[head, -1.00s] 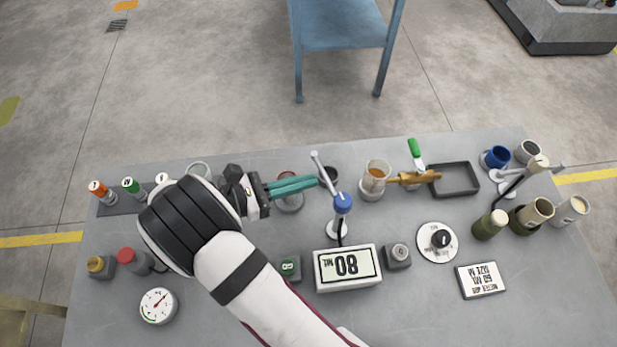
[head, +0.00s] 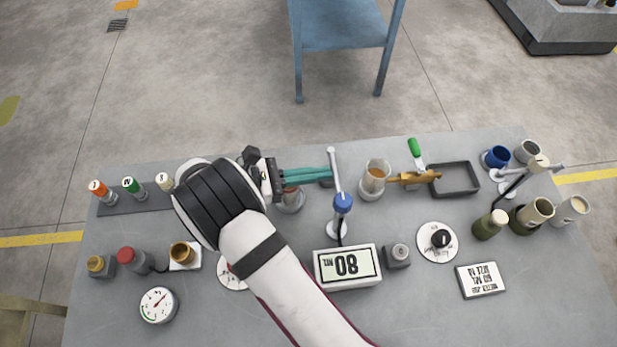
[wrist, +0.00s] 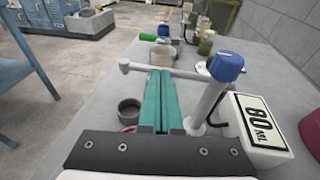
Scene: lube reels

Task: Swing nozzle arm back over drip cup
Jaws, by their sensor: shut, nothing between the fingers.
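The nozzle arm (head: 336,172) is a pale bar pivoting on a blue-capped post (head: 342,203). It points toward the table's far edge. My gripper (head: 328,176) is shut and empty, its teal fingers reaching from the left to the bar's side. In the wrist view the bar (wrist: 185,73) crosses just beyond the fingertips (wrist: 160,72); I cannot tell if they touch. A small dark cup (wrist: 130,111), seemingly the drip cup, stands left of the fingers in the wrist view.
A glass beaker of amber liquid (head: 376,174) stands right of the nozzle arm, near a brass valve with a green handle (head: 415,148). A display reading 80 (head: 347,267) sits in front of the post. A black tray (head: 455,191) lies farther right.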

